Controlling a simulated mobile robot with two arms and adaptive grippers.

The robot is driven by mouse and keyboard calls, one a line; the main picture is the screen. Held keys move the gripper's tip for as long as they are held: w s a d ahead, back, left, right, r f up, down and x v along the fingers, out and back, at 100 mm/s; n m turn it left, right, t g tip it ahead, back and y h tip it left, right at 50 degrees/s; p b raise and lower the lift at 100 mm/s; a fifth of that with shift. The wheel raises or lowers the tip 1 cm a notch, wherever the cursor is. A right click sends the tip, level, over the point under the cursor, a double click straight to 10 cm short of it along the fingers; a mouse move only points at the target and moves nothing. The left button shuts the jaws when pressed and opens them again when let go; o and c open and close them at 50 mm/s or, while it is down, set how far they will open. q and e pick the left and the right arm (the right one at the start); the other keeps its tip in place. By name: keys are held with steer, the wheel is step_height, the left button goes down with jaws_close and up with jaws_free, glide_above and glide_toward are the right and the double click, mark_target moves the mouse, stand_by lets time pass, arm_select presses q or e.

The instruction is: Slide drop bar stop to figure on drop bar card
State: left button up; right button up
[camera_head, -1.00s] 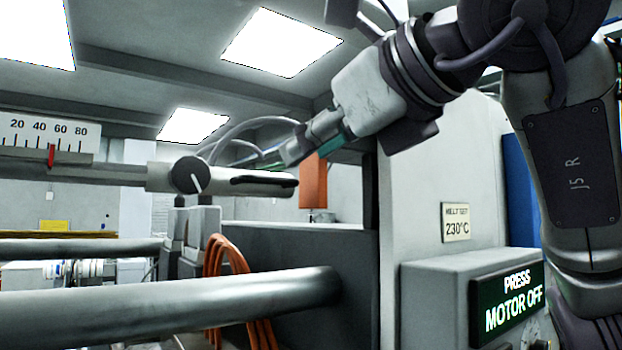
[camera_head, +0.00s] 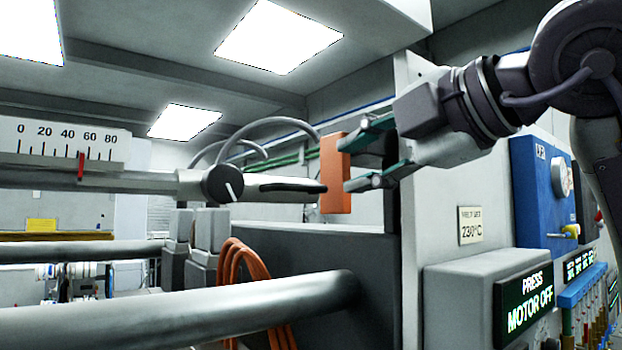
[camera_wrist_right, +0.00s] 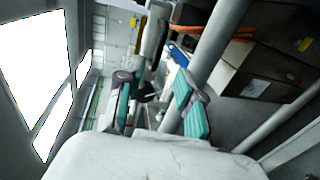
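A ruled scale (camera_head: 66,142) marked 0 to 80 sits over a grey horizontal bar (camera_head: 140,182) in the head view. Its red pointer (camera_head: 80,167) stands about midway between 40 and 60. A round dark knob (camera_head: 223,183) with a white line is on the bar, and a dark handle (camera_head: 292,187) runs along the bar's right end. My right gripper (camera_head: 350,164) is open and empty, right of the bar end and apart from it. In the right wrist view its fingers (camera_wrist_right: 150,80) are spread, with the bar (camera_wrist_right: 153,40) beyond. My left gripper is out of view. I cannot make out a drop bar card.
An orange block (camera_head: 336,174) stands behind the bar's end. Thick grey rollers (camera_head: 180,312) lie below, with orange cables (camera_head: 247,280) beside them. A panel reading PRESS MOTOR OFF (camera_head: 524,302) and a 230°C plate (camera_head: 471,225) are at right.

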mark_target(306, 187)
steer(key=p+x, duration=0.4)
steer(key=x, duration=0.6)
steer(key=shift+a+r+p, duration=0.1)
steer(key=shift+r+p, duration=0.05)
steer(key=shift+p, duration=0.2)
steer(key=shift+w+a+f, duration=0.25)
steer(key=shift+w, duration=0.05)
jaws_close()
